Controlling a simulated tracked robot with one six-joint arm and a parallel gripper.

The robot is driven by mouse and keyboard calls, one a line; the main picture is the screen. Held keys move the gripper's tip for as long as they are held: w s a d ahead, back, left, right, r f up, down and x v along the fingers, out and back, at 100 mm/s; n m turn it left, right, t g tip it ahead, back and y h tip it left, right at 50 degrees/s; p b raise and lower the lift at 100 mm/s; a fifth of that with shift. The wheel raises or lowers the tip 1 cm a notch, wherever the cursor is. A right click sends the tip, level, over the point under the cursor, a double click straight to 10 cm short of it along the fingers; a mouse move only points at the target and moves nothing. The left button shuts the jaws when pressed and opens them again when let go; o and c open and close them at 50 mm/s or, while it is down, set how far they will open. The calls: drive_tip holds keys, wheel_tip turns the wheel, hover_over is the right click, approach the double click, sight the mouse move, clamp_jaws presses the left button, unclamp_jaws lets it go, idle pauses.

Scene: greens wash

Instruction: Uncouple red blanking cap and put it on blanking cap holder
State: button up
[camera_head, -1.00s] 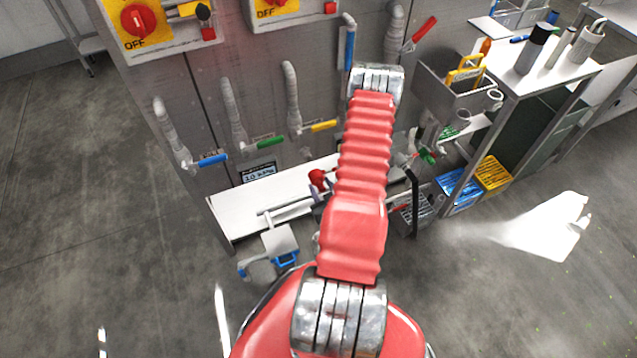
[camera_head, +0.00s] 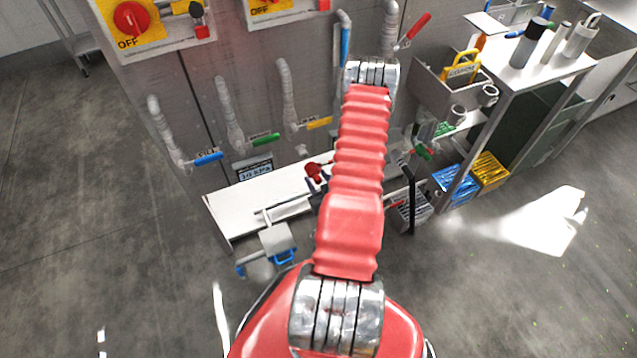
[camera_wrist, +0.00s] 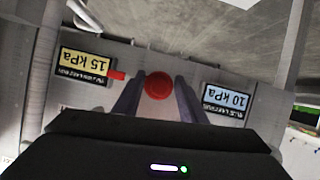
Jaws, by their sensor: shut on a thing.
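The red blanking cap (camera_head: 313,172) is a small round red piece in front of the steel panel, just above the white shelf. It also shows in the wrist view (camera_wrist: 158,85), with a short red tab pointing left. My gripper (camera_wrist: 158,95) is shut on the cap, with one dark finger on each side. In the head view my red arm covers most of the gripper. I cannot tell whether the cap is still joined to a fitting behind it. I cannot make out the blanking cap holder.
A blue-framed 10 kPa display (camera_wrist: 226,103) and a yellow 15 kPa display (camera_wrist: 85,65) flank the cap. Pipes with a blue handle (camera_head: 208,158), green handle (camera_head: 264,139) and yellow handle (camera_head: 319,123) line the panel. A white shelf (camera_head: 225,215) lies below. Blue and yellow crates (camera_head: 490,171) stand right.

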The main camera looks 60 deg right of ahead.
sight(308, 164)
drive_tip(key=shift+w+d, duration=0.4)
drive_tip(key=shift+w, duration=0.3)
drive_tip(key=shift+w+d, duration=0.4)
drive_tip(key=shift+w, duration=0.25)
drive_tip(key=shift+w+d+r, duration=0.1)
drive_tip(key=shift+w+d, duration=0.25)
drive_tip(key=shift+w, duration=0.3)
drive_tip(key=shift+w+d+f, duration=0.1)
drive_tip(key=shift+w+d, duration=0.25)
drive_tip(key=shift+w, duration=0.25)
drive_tip(key=shift+w+d+r, duration=0.1)
drive_tip(key=shift+w+d, duration=0.25)
drive_tip(key=shift+w, duration=0.3)
idle(1.2)
drive_tip(key=o, duration=1.3)
drive_tip(key=shift+c, duration=0.2)
drive_tip(key=v, duration=1.3)
drive_tip(key=shift+s+a, duration=0.2)
drive_tip(key=shift+s, duration=0.1)
